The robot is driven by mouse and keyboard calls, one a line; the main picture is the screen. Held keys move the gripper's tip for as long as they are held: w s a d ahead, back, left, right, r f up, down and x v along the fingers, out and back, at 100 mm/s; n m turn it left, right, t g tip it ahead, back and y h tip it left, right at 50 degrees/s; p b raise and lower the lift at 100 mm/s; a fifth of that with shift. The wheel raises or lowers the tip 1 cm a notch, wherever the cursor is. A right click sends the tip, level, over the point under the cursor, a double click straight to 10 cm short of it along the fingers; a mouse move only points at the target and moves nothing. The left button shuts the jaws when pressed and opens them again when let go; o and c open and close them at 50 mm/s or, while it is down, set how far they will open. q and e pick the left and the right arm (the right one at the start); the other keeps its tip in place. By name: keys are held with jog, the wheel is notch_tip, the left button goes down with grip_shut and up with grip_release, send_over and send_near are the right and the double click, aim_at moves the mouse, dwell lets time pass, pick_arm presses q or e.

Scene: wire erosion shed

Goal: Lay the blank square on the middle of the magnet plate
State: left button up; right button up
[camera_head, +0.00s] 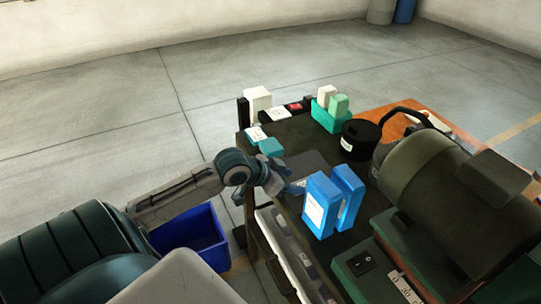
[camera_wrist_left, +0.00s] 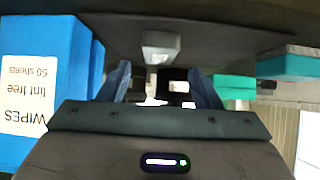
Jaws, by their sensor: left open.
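My left gripper (camera_head: 291,187) is open over the left part of the bench, beside the blue wipes boxes. In the left wrist view its two fingers (camera_wrist_left: 162,88) stand apart. A pale grey block (camera_wrist_left: 162,40) shows beyond and between them; I cannot tell for certain whether it is the blank. A flat dark grey plate (camera_head: 308,160) lies on the bench just past the gripper and may be the magnet plate. The gripper hides part of the bench there. My right gripper is not in view.
Two blue boxes (camera_head: 319,208) stand close right of the gripper; one also shows in the left wrist view (camera_wrist_left: 40,60). A teal box (camera_head: 271,147), a teal tray (camera_head: 328,119), a black cylinder (camera_head: 360,139) and a large green machine (camera_head: 425,180) surround the bench middle. A blue bin (camera_head: 190,238) stands below.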

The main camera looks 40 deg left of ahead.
pick_arm(q)
jog(key=v, duration=0.2)
jog(key=shift+s+a+r, duration=0.1)
jog(key=shift+s+r, duration=0.05)
jog(key=shift+s, duration=0.05)
jog(key=shift+p+v, duration=2.15)
jog(key=shift+v, duration=0.7)
